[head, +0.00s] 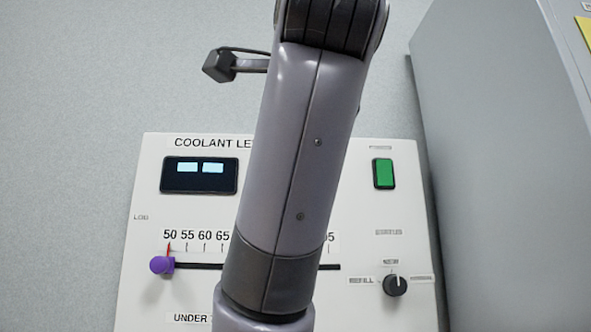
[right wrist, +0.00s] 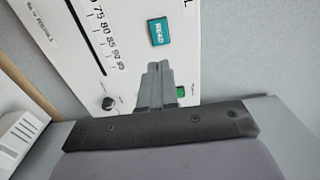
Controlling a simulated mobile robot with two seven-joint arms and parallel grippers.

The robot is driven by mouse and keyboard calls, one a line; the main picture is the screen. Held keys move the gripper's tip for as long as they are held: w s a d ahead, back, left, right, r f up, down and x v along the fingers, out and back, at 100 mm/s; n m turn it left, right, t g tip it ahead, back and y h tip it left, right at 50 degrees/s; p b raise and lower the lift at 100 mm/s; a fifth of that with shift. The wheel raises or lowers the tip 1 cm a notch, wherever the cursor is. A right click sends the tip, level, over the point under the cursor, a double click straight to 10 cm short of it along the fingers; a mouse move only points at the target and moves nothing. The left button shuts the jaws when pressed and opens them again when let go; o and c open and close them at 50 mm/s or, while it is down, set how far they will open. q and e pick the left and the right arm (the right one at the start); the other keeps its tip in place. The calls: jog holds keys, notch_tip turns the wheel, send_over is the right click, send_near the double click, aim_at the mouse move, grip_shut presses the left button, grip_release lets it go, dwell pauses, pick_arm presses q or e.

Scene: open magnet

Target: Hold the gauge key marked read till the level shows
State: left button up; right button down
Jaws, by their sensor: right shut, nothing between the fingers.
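The white coolant panel (head: 393,220) is on the wall in the head view, its middle covered by my arm. Its dark display (head: 199,175) shows two pale lit blocks and no readable number. The teal key marked READ (right wrist: 159,31) shows in the right wrist view; I cannot pick it out in the head view. My right gripper (right wrist: 158,65) is shut and empty, its fingertips a little below the key in the picture. I cannot tell its distance from the panel. My left gripper is not in view.
A green button (head: 383,174) and a black rotary knob (head: 395,284) are on the panel's right. A purple slider knob (head: 162,265) sits at 50 on the scale. A tall grey cabinet (head: 490,180) stands right of the panel. A white slotted object (right wrist: 20,135) is lower left in the wrist view.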

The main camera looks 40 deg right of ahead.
jog(key=p+x, duration=0.3)
jog(key=x, duration=1)
jog(key=shift+w+d+p, duration=0.2)
jog(key=shift+d+p, duration=0.05)
jog(key=shift+p, duration=0.1)
jog(key=shift+w, duration=0.1)
jog(key=shift+w+d+r, duration=0.1)
jog(key=shift+w+d, duration=0.35)
jog(key=shift+d, duration=0.1)
dwell(2.6)
